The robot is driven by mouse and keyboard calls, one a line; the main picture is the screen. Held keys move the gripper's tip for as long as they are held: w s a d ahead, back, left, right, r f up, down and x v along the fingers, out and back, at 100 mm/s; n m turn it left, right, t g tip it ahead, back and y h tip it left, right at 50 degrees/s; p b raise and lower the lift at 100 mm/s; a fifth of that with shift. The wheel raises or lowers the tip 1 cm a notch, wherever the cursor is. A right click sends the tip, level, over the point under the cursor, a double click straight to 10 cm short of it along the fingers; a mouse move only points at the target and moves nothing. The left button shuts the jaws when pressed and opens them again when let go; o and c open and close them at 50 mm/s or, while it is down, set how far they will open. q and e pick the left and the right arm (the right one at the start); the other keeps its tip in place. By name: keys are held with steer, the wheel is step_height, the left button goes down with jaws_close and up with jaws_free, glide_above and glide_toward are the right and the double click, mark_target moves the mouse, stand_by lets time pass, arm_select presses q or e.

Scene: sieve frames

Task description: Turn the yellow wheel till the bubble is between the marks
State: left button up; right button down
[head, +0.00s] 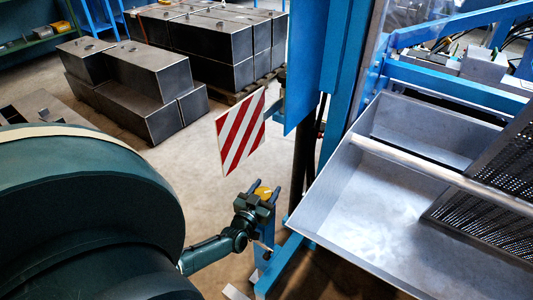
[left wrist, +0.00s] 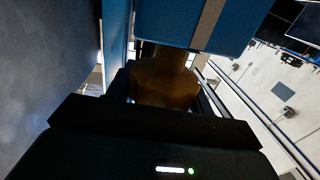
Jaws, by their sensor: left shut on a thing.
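The yellow wheel (head: 263,193) sits low beside the blue frame in the head view, and only a small part of it shows between my fingers. My left gripper (head: 262,187) is shut on it, one finger on each side. In the left wrist view the wheel (left wrist: 163,84) looks dark yellow and lies between the dark fingers, below a blue part of the frame. The bubble and its marks cannot be made out in either view. My right gripper is not in view.
A red-and-white striped plate (head: 241,132) stands out from the blue post (head: 333,70) just above my left gripper. A grey metal trough (head: 375,205) is at right. Dark metal boxes (head: 150,68) stand at the back left. The floor (head: 185,160) between is clear.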

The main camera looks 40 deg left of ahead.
arm_select(q)
steer(key=shift+a+n+g+y+p, duration=0.1)
steer(key=shift+n+g+y+p, duration=0.25)
steer(key=shift+n+y, duration=0.4)
steer(key=o, duration=1)
steer(key=shift+c, duration=0.2)
steer(key=shift+s, duration=0.1)
steer(key=p+v, duration=0.1)
steer(key=v, duration=1.2)
steer(key=shift+p, duration=0.4)
steer(key=shift+f, duration=0.15)
